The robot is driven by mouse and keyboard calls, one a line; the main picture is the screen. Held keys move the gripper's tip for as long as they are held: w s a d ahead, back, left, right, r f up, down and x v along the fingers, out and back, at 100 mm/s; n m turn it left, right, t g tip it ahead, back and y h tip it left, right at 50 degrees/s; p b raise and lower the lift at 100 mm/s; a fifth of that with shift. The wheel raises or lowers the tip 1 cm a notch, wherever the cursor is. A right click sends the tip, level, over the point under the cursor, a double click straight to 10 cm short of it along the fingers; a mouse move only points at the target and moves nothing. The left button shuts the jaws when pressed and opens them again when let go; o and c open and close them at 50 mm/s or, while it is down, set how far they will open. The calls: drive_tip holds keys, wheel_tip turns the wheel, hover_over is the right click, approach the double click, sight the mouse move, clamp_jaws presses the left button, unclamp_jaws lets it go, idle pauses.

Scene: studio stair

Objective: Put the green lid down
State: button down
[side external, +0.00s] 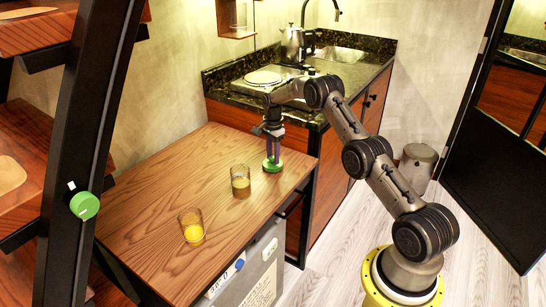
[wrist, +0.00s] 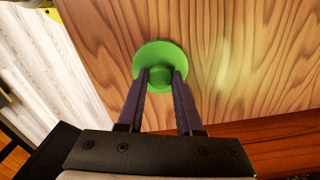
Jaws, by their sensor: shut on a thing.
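The green lid (side external: 267,168) is a round disc with a knob on top, at the back right of the wooden table in the side view. It also shows in the wrist view (wrist: 160,55). My gripper (side external: 272,158) points down, and its two fingers (wrist: 160,78) are shut on the lid's knob. The lid looks level and at or very close to the table top; I cannot tell whether it touches.
Two glasses with yellow-orange contents, one (side external: 240,181) near the lid and one (side external: 192,225) further front, stand on the wooden table (side external: 170,170). The table's right edge is close to the lid. A kitchen counter (side external: 225,92) with a kettle (side external: 293,45) stands behind.

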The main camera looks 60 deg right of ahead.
drive_tip(key=shift+f, duration=0.25)
drive_tip(key=shift+f, duration=0.1)
drive_tip(key=c, duration=0.6)
unclamp_jaws()
drive_tip(key=shift+o, duration=0.2)
